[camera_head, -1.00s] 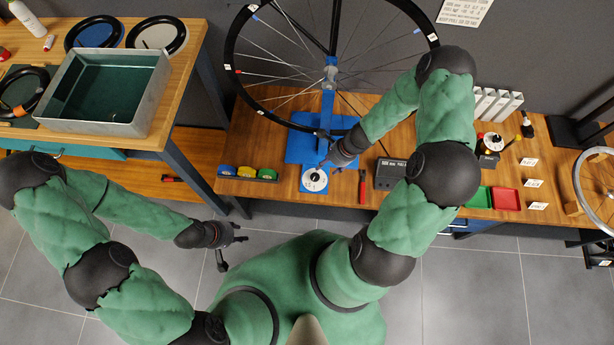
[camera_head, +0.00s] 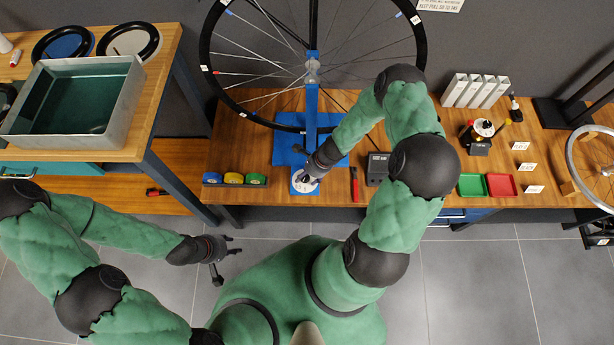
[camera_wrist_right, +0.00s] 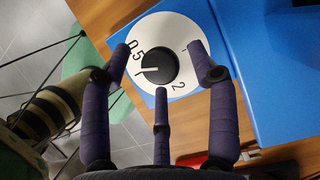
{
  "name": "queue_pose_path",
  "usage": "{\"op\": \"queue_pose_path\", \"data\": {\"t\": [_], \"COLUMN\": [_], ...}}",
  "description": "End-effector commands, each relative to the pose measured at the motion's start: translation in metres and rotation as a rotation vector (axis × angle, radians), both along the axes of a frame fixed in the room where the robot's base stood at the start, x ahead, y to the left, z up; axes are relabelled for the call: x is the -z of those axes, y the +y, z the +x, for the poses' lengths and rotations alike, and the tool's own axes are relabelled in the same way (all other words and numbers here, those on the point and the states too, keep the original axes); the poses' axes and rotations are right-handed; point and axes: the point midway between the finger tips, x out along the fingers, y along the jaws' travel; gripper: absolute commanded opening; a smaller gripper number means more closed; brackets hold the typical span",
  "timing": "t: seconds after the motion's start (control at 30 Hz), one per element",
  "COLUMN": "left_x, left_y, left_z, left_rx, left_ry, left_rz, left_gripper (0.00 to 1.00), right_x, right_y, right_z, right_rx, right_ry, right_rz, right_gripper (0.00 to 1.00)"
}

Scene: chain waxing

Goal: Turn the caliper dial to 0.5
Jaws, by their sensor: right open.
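The caliper dial is a white disc (camera_head: 302,187) at the front of the blue stand base; it also shows in the right wrist view (camera_wrist_right: 178,30). It has a black centre knob (camera_wrist_right: 160,68) with a white pointer line directed left, just below the printed 0.5. A 2 is printed at lower right. My right gripper (camera_head: 308,177) is over the dial and partly hides it in the head view. In the right wrist view its three fingers (camera_wrist_right: 160,75) are spread around the knob with gaps; contact cannot be told. My left gripper (camera_head: 228,250) is open and empty above the floor.
A bicycle wheel (camera_head: 220,88) stands behind on the blue stand (camera_head: 311,110). A tray of coloured pucks (camera_head: 212,180) lies left of the dial; a red tool (camera_head: 354,184) and dark box (camera_head: 377,168) lie right. A metal basin (camera_head: 125,115) is on the left bench.

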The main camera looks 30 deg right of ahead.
Motion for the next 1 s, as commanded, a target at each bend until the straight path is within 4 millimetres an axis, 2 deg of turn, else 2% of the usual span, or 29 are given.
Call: {"op": "queue_pose_path", "data": {"t": [0.23,0.27,0.4,0.47,0.67,1.0], "left_x": [0.0,0.0,0.0,0.0,0.002,0.029], "left_y": [0.0,0.0,0.0,0.0,0.0,0.0], "left_z": [0.0,0.0,0.0,0.0,0.0,0.0], "left_rx": [0.0,0.0,0.0,0.0,0.0,0.0], "left_ry": [0.0,0.0,0.0,0.0,0.0,0.0], "left_rz": [0.0,0.0,0.0,0.0,0.0,0.0], "left_gripper": [0.4,0.4,0.4,0.4,0.4,0.4], "right_x": [0.0,0.0,0.0,0.0,0.001,0.002], "right_y": [0.0,0.0,0.0,0.0,0.0,0.0], "right_z": [0.0,0.0,0.0,0.0,0.001,0.001], "right_rx": [0.0,0.0,0.001,0.001,0.008,0.13], "right_ry": [0.0,0.0,0.0,0.0,-0.001,-0.004], "right_rz": [0.0,0.0,0.0,0.0,0.001,-0.001], "right_gripper": [0.6,0.57,0.17,0.04,0.04,0.03]}}
